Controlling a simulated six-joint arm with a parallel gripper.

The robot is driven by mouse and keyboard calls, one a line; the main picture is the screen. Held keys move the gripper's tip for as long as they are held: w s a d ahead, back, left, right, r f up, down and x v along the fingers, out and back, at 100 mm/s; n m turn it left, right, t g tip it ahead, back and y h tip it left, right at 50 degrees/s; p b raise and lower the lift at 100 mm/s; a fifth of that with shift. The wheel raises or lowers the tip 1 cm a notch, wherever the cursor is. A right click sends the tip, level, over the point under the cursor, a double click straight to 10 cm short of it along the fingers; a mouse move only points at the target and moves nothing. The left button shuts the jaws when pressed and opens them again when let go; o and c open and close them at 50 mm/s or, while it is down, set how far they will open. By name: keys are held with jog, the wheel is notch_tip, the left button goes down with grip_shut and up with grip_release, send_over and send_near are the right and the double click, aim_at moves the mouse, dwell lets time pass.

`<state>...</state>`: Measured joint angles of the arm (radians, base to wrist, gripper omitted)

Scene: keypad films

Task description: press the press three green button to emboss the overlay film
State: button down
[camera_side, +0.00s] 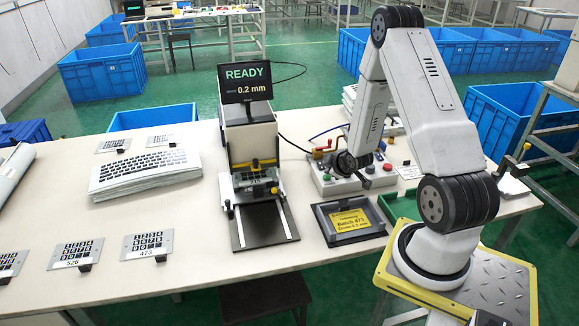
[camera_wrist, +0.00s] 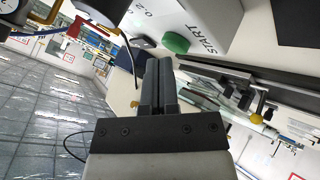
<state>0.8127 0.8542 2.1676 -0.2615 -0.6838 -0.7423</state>
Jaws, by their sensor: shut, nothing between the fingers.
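The press (camera_side: 252,150) stands mid-table; its screen (camera_side: 246,83) reads READY and 0.2 mm. A keypad-patterned piece sits under its head; I cannot tell whether it is the overlay film. The control box (camera_side: 347,186) stands right of the press. In the wrist view a green button (camera_wrist: 176,43) marked START is on a light box face (camera_wrist: 203,18). My gripper (camera_wrist: 159,62) is shut and empty, its tips pointing near the green button and appearing apart from it. In the side view my gripper (camera_side: 338,162) is low over the control box, partly hidden by the arm.
A framed yellow card (camera_side: 352,220) reading Batch 473 lies in front of the control box. Keypad plates marked 473 (camera_side: 147,246) and 526 (camera_side: 76,254) lie at front left. A stack of keypad sheets (camera_side: 145,175) is left of the press. Cables run behind it.

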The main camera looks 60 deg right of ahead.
aim_at(329, 178)
jog(key=shift+f, duration=0.45)
dwell(0.4)
jog(key=shift+r, duration=0.55)
dwell(0.5)
jog(key=shift+r, duration=2.9)
